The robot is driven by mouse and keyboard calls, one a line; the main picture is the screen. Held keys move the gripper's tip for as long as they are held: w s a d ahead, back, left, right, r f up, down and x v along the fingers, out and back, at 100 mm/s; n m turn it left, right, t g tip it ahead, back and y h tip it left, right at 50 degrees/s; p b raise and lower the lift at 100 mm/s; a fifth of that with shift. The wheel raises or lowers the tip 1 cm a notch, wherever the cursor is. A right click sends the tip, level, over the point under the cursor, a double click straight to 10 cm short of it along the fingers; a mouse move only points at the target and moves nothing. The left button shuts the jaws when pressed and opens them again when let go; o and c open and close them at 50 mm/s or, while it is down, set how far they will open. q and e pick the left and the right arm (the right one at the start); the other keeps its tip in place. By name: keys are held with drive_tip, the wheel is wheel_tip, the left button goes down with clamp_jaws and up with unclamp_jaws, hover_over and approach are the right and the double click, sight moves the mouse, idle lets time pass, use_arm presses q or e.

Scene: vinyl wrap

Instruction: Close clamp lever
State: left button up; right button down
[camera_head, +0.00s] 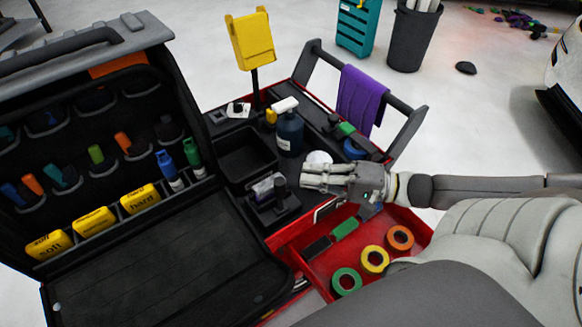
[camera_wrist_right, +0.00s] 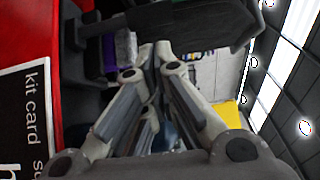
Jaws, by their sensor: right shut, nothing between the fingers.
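A dark clamp-like fixture (camera_head: 272,196) stands on the red cart, with a small purple and grey block in it. My right gripper (camera_head: 306,179) is just right of and above the fixture in the head view, its fingers pointing left. In the right wrist view the right gripper (camera_wrist_right: 156,52) has its fingertips together and empty. A dark, broad part (camera_wrist_right: 205,25) lies close beyond the fingertips. It may be the clamp lever, but I cannot tell whether the fingers touch it. The purple and grey block (camera_wrist_right: 118,50) is beside it. My left gripper is out of view.
An open black tool case (camera_head: 130,260) stands left of the cart. A dark spray bottle (camera_head: 290,130) stands behind the gripper, next to an empty black bin (camera_head: 245,155). The red drawer (camera_head: 322,262) holds tape rolls. A purple cloth (camera_head: 360,97) hangs on the cart handle.

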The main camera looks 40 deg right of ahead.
sight(280, 195)
drive_tip(key=b+x, duration=0.1)
drive_tip(key=x, duration=0.2)
drive_tip(key=shift+w+f, duration=0.1)
drive_tip(key=shift+b+x, duration=0.35)
drive_tip(key=shift+x, duration=0.5)
drive_tip(key=shift+s, duration=0.3)
